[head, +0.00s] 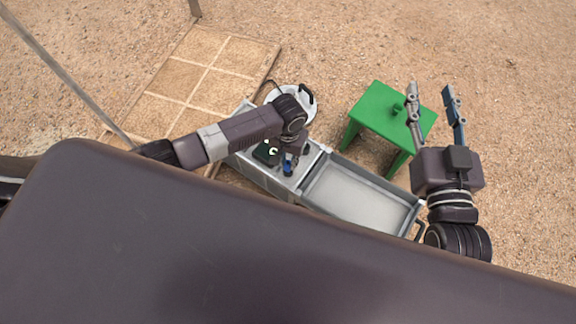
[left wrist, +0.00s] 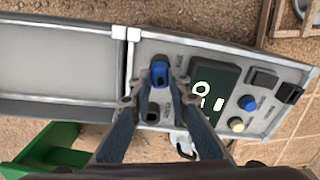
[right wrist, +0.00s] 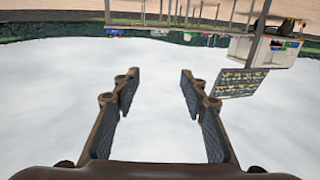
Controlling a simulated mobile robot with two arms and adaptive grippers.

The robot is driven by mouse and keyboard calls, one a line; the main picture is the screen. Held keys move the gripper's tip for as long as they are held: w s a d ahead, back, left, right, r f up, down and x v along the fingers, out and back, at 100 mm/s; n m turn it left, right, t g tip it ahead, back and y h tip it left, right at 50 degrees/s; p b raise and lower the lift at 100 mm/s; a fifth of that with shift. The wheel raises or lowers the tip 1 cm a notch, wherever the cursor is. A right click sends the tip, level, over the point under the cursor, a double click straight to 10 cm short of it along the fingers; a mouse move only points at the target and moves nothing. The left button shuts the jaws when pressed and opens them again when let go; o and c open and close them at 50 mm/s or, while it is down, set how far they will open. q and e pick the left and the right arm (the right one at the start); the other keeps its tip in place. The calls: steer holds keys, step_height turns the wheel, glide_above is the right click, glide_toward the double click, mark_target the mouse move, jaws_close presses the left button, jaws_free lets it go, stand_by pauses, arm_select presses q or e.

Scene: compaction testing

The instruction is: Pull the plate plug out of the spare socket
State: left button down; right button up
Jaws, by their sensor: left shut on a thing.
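A blue plug (left wrist: 160,74) with a dark part shows on the grey panel of the case (left wrist: 139,52) in the left wrist view. My left gripper (left wrist: 159,90) has its fingers on either side of it and is shut on it. The blue plug (head: 288,169) also shows under my left gripper (head: 291,156) in the head view. I cannot tell whether it is still seated in a socket. A round black socket (left wrist: 152,116) lies just below it in the left wrist view. My right gripper (head: 434,100) is open and empty, held up at the right; the right wrist view shows nothing between its fingers.
The panel has a dark display (left wrist: 213,88), a blue knob (left wrist: 248,103), a cream knob (left wrist: 236,125) and black switches (left wrist: 263,79). An empty grey tray (head: 350,190) adjoins it. A green table (head: 377,104) with a small green object stands behind. Gravel surrounds them.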

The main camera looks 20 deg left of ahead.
arm_select(q)
steer(key=shift+r, duration=0.15)
arm_select(e)
steer(key=shift+s+d+f+g, duration=0.15)
steer(key=shift+f+g, duration=0.25)
steer(key=shift+f, duration=0.5)
steer(key=shift+s+f, duration=0.1)
steer(key=shift+f, duration=0.25)
arm_select(q)
steer(key=shift+r+p, duration=0.1)
steer(key=shift+p, duration=0.25)
arm_select(e)
steer(key=shift+d+f+g, duration=0.15)
steer(key=shift+f+g, duration=0.35)
steer(key=shift+s+f, duration=0.1)
arm_select(q)
steer(key=shift+r, duration=0.1)
arm_select(e)
steer(key=shift+s+d+f+g+h, duration=0.2)
steer(key=shift+f+g+h, duration=0.1)
steer(key=shift+f, duration=0.2)
steer(key=shift+s+d+f+g+h, duration=0.1)
steer(key=shift+s+f+g+h, duration=0.15)
steer(key=shift+f, duration=0.25)
steer(key=shift+f, duration=0.1)
